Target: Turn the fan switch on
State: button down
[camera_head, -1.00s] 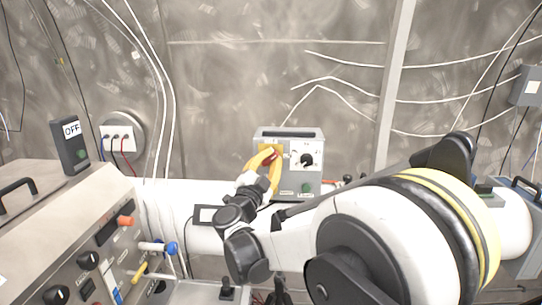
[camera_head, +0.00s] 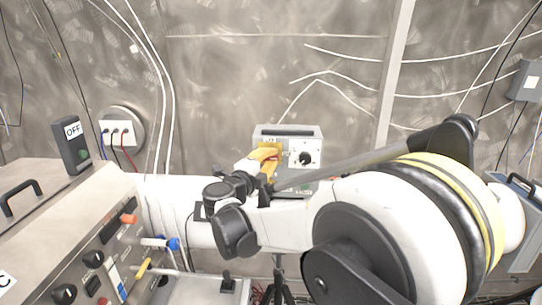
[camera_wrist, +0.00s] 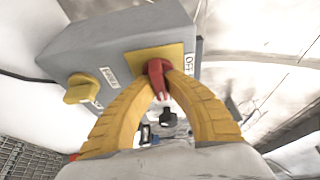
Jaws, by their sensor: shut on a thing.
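The fan switch is a red handle (camera_wrist: 157,72) on a yellow plate (camera_wrist: 140,60), fixed to a grey box (camera_head: 290,131) near the wall. The grey box (camera_wrist: 110,45) fills the upper left of the wrist view. An "OFF" label (camera_wrist: 189,64) sits beside the plate. My gripper (camera_wrist: 163,80) has two yellow fingers, closed on the red handle from both sides. In the head view my gripper (camera_head: 267,157) is at the left part of the box front, hiding most of the handle. The handle's exact angle is hard to read.
A black dial (camera_head: 305,158) on a white panel is right of my gripper. A yellow knob (camera_wrist: 80,90) shows in the wrist view. A dark box marked "OFF" (camera_head: 72,145) and a control console (camera_head: 75,230) stand at left. White cables hang along the wall.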

dwell(0.3)
jog(key=c, duration=1.4)
grip_release()
jog(key=v, duration=1.2)
